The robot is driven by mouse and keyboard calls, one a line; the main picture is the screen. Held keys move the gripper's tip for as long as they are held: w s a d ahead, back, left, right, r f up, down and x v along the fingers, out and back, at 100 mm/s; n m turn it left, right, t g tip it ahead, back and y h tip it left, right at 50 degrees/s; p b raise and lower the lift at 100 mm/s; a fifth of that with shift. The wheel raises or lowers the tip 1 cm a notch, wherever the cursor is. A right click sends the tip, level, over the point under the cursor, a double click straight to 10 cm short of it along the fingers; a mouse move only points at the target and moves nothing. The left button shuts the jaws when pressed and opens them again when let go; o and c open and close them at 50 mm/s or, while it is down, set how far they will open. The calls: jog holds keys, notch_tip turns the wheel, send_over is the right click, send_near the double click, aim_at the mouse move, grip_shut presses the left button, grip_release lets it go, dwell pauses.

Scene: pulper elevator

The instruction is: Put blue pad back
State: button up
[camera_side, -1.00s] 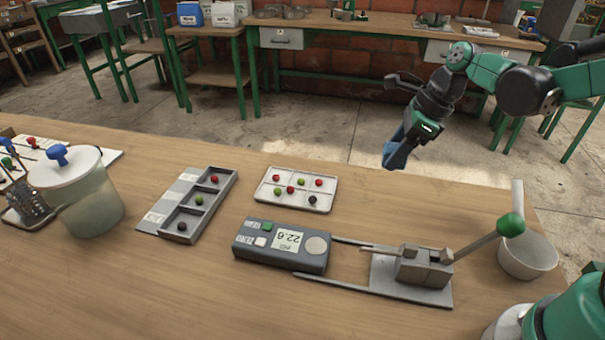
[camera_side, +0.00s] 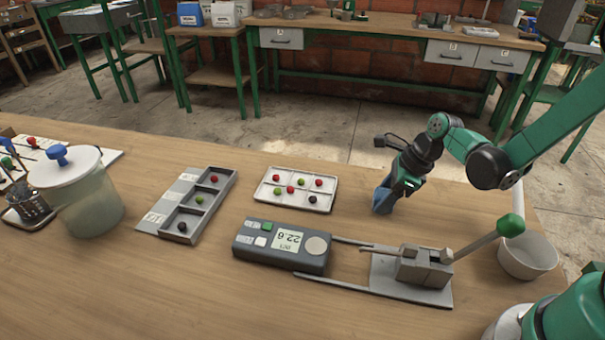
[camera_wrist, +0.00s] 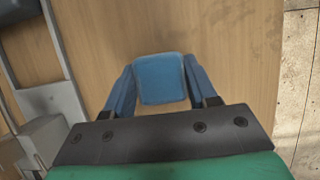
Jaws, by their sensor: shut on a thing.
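The blue pad (camera_wrist: 160,79) shows in the wrist view as a rounded blue square between the two blue fingers of my gripper (camera_wrist: 158,88). My gripper is shut on it, with a finger against its left and right sides. In the side view my gripper (camera_side: 382,203) is low at the far edge of the wooden table, right of the white sample tray. The pad itself cannot be told apart from the blue fingers there. Whether the pad touches the table is not clear.
A grey meter (camera_side: 283,246) and a lever device (camera_side: 424,268) stand in front of my gripper. The white tray (camera_side: 295,190) holds small balls. A white cup (camera_side: 527,255) is at right. A lidded jar (camera_side: 90,205) and a three-compartment tray (camera_side: 187,228) are at left.

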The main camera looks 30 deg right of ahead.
jog(key=o, duration=1.2)
jog(key=shift+f, duration=0.1)
jog(key=v, duration=1.2)
jog(key=s+a+n+t+h, duration=0.1)
jog(key=a+n, duration=0.1)
jog(key=n, duration=0.7)
jog(key=s+a+r+n+t+h, duration=0.1)
jog(key=a+n, duration=0.1)
jog(key=n, duration=0.7)
jog(key=s+a+r+n+t+h, duration=0.1)
jog(key=a+n+t, duration=0.1)
jog(key=n, duration=0.7)
jog(key=shift+s+r, duration=0.2)
jog(key=shift+s, duration=0.05)
